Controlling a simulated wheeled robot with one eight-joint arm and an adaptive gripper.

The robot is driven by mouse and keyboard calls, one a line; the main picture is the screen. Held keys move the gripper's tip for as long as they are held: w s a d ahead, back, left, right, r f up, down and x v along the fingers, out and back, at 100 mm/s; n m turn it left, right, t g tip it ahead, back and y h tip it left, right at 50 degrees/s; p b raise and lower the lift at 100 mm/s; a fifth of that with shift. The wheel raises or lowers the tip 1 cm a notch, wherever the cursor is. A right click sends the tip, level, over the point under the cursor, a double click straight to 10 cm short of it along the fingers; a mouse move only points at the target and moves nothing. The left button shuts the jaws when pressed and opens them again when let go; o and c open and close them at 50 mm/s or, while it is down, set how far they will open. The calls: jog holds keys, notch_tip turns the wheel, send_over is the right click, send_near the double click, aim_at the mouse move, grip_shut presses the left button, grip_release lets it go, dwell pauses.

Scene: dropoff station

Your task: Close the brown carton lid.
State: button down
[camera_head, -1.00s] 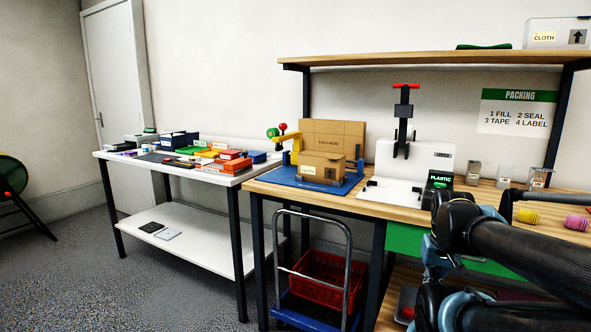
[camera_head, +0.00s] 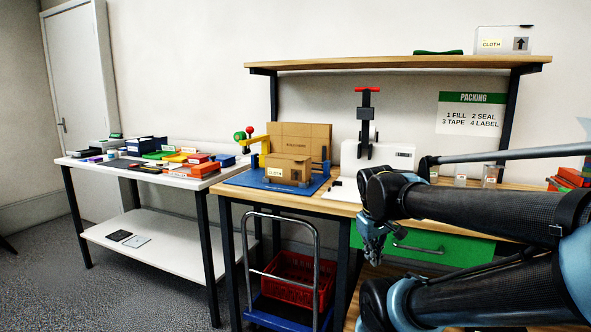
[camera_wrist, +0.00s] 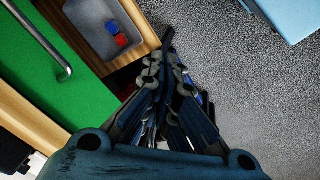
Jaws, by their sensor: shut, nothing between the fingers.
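The brown carton (camera_head: 288,170) with a CLOTH label sits on a blue mat (camera_head: 256,179) on the packing bench. A large brown cardboard panel (camera_head: 300,142), which looks like its raised lid, stands upright behind it. My gripper (camera_head: 372,256) hangs in front of the bench, by the green drawer, right of and lower than the carton and well apart from it. In the wrist view my gripper (camera_wrist: 168,45) points down past the bench edge toward the floor, its fingers together and empty. The carton is not in the wrist view.
The green drawer (camera_head: 440,245) is under the bench top. A blue trolley with a red crate (camera_head: 295,280) stands below. A white table (camera_head: 140,222) is at left.

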jog(key=w+a+r+n+t+h, duration=0.1)
jog(key=w+a+r+n+t, duration=0.1)
jog(key=w+a+r+n, duration=0.35)
jog(key=w+a+r+n+t+h, duration=0.1)
jog(key=w+a+r+n, duration=0.1)
jog(key=w+r+n, duration=0.7)
jog(key=w+a+r+n+t, duration=0.2)
jog(key=w+a+n, duration=0.45)
jog(key=a, duration=0.35)
jog(key=w+a+r+n+t, duration=0.2)
jog(key=w+a+n, duration=0.4)
jog(key=w+a, duration=0.3)
jog(key=x, duration=0.8)
jog(key=shift+s+d+f, duration=0.15)
jog(key=shift+d+f, duration=0.05)
jog(key=shift+f, duration=0.2)
jog(key=shift+r, duration=1.95)
